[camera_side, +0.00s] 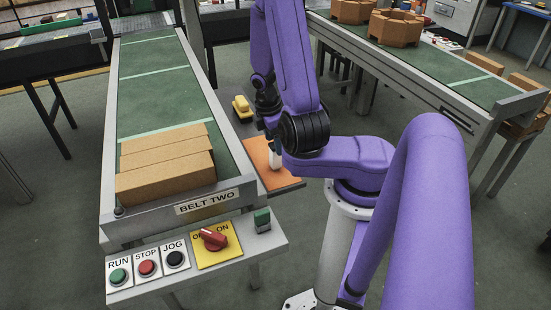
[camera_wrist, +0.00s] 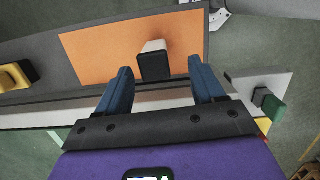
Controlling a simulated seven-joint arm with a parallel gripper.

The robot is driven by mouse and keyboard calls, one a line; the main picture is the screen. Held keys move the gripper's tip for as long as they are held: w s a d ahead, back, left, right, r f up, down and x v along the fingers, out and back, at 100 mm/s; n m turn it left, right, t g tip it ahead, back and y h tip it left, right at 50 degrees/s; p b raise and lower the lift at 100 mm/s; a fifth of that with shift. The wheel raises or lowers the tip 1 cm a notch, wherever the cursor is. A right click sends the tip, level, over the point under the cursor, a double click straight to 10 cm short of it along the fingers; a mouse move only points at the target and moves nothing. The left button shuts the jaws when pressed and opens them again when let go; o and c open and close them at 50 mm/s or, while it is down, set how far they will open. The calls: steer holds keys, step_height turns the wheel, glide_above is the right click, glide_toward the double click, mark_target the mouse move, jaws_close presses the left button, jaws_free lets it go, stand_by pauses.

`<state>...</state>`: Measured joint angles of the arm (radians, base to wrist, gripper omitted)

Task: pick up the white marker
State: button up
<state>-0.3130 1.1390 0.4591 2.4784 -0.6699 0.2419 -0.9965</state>
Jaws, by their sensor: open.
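The white marker (camera_wrist: 155,47), a pale block-like piece with a black end, is on an orange mat (camera_wrist: 92,50) in the wrist view. In the side view the white marker (camera_side: 275,159) shows as a small pale upright shape on the orange mat (camera_side: 289,180), partly hidden by my arm. My gripper (camera_wrist: 160,68) is open, with its two blue fingers apart and the marker's black end showing between and just beyond the tips. No contact shows. In the side view my gripper (camera_side: 271,129) is over the mat, mostly hidden.
A yellow and black object (camera_side: 242,107) lies left of the mat. Belt two (camera_side: 160,90) holds cardboard boxes (camera_side: 165,170). A control panel with buttons and a red switch (camera_side: 213,239) and a green-topped block (camera_side: 262,219) stand in front. Another conveyor (camera_side: 410,65) is at right.

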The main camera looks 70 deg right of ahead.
mark_target(276, 157)
steer(key=shift+d+f, duration=0.2)
steer(key=shift+f, duration=0.55)
steer(key=shift+d+f, duration=0.2)
steer(key=shift+f, duration=0.55)
steer(key=shift+d+f, duration=0.15)
steer(key=shift+f, duration=0.8)
steer(key=c, duration=1.1)
